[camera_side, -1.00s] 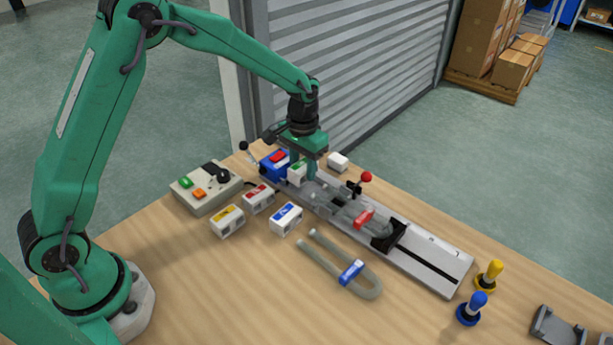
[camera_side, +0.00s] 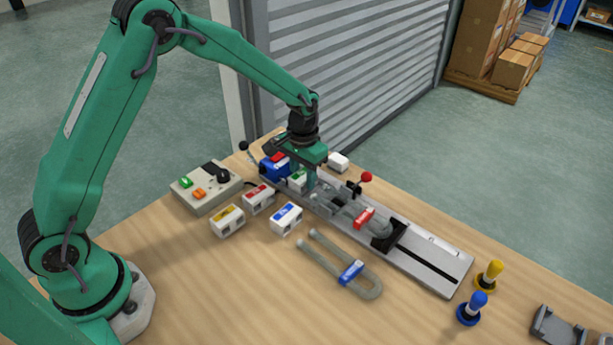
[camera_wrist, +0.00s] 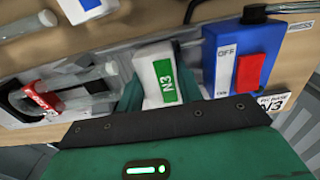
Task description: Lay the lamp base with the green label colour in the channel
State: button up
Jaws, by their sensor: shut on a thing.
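The lamp base with the green label (camera_side: 298,179) is a small white block. The block is low over the rail, close beside the blue box with the red switch (camera_wrist: 224,60). I cannot tell whether it touches the channel floor. The gripper hides part of the block and the rail below.
White blocks with red (camera_side: 258,199), yellow (camera_side: 227,221) and blue (camera_side: 286,219) labels stand in front. A glass U-tube (camera_side: 335,264) lies on the table. A red-tagged tube (camera_side: 362,219) and red-knobbed lever (camera_side: 366,177) are on the rail. A control box (camera_side: 206,190) stands left.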

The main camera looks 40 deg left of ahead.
jog(key=o, duration=1.1)
jog(key=shift+c, duration=0.2)
jog(key=shift+r, duration=3.95)
jog(key=shift+r, duration=0.1)
